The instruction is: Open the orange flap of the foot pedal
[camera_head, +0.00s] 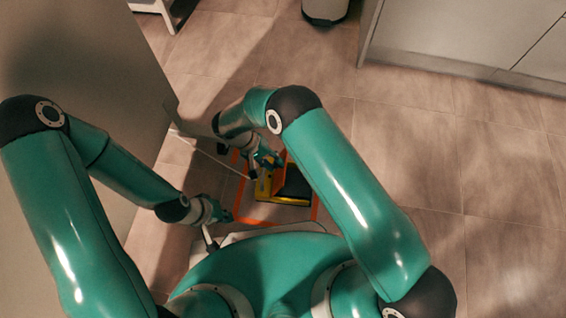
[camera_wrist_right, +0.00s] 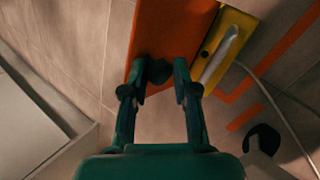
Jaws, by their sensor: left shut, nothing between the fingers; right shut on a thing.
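The foot pedal (camera_head: 283,199) is on the floor in the middle of the head view, yellow with a dark part. In the right wrist view its yellow body (camera_wrist_right: 228,32) has a light grey bar along it. The orange flap (camera_wrist_right: 172,28) is a broad panel beside the yellow body in that view. My right gripper (camera_head: 263,164) is at the pedal's left side; in the wrist view its fingers (camera_wrist_right: 168,70) are shut on the flap's near edge, with a dark knob-like part between them. My left gripper (camera_head: 224,215) is shut and empty, left of the pedal and apart from it.
Orange floor lines (camera_head: 317,206) frame the pedal. A thin pale cable (camera_wrist_right: 272,97) crosses the floor in the wrist view. A large grey panel (camera_head: 85,45) stands at left and a cabinet (camera_head: 470,35) at upper right. The tiled floor (camera_head: 430,150) at right is clear.

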